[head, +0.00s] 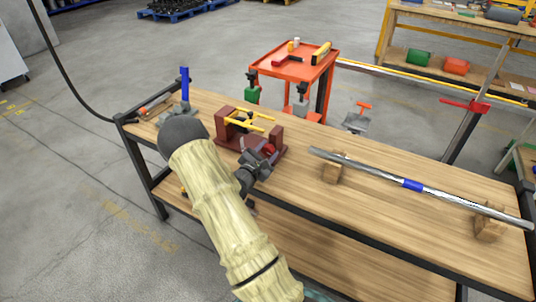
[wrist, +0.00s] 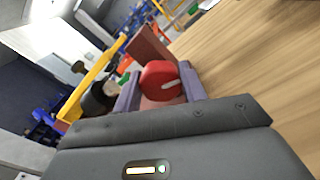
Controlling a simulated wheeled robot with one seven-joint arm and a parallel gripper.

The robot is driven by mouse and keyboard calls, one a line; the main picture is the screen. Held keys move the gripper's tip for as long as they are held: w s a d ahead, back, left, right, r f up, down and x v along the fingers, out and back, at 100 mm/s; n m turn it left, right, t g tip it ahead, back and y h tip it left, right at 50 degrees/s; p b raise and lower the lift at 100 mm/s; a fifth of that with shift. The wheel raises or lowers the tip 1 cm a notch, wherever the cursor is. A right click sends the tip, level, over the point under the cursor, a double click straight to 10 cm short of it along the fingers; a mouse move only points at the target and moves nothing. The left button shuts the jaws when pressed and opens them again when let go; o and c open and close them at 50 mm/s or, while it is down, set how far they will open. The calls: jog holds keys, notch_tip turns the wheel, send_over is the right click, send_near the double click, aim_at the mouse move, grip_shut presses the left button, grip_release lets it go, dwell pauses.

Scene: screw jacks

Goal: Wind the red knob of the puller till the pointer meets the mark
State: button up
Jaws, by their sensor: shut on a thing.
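The puller (head: 228,125) is a dark red frame with yellow bars, standing on the workbench. Its red knob (head: 269,149) is at the near right end, partly covered by my gripper (head: 264,158). In the wrist view the red knob (wrist: 158,74) sits between the two grey fingers of my gripper (wrist: 161,88), which is shut on it. A pale stripe shows on the knob's face. The dark red end plate (wrist: 150,45) stands behind it, and a yellow bar (wrist: 97,75) runs at the left. I cannot make out the pointer or the mark.
A long steel bar with a blue band (head: 412,185) rests on wooden blocks at the right of the workbench (head: 370,218). A blue-handled tool (head: 184,85) stands at the left. An orange cart (head: 292,68) stands behind. The bench between puller and bar is clear.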

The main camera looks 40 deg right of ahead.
jog(key=m+b, duration=0.2)
jog(key=m, duration=0.1)
jog(key=shift+a+f, duration=0.1)
jog(key=shift+f, duration=0.2)
jog(key=m+b, duration=0.3)
jog(key=b, duration=0.1)
jog(key=shift+f+b, duration=0.1)
jog(key=shift+b, duration=0.25)
jog(key=shift+m+b, duration=0.9)
jog(key=shift+b, duration=0.05)
jog(key=shift+m+b, duration=0.5)
jog(key=shift+b, duration=0.15)
jog(key=shift+r, duration=0.2)
jog(key=o, duration=1)
jog(key=shift+a, duration=0.1)
jog(key=shift+c, duration=0.2)
jog(key=shift+r, duration=0.1)
